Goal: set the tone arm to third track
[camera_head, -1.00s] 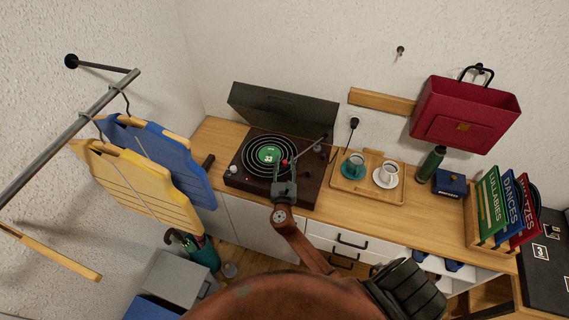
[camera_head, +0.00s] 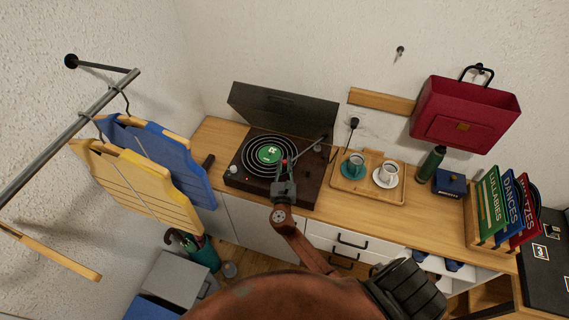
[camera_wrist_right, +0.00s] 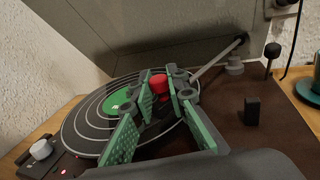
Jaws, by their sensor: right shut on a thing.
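The record player (camera_head: 309,186) stands on the counter with its dark lid raised behind it. A black record (camera_head: 250,168) with pale rings and a green label (camera_head: 268,154) lies on it. The tone arm (camera_head: 309,148) reaches from its pivot at the back right towards the record; it also shows in the right wrist view (camera_wrist_right: 212,63). My right gripper (camera_head: 284,166) is over the front right part of the record. In the right wrist view its green-padded fingers (camera_wrist_right: 161,88) are shut on the tone arm's red head (camera_wrist_right: 158,83). The fingers hide the exact ring under it. My left gripper is not in view.
A wooden tray (camera_head: 366,191) with two cups stands right of the player. A green bottle (camera_head: 431,163) and a blue box (camera_head: 449,182) are farther right. A black post (camera_wrist_right: 252,110) stands on the player.

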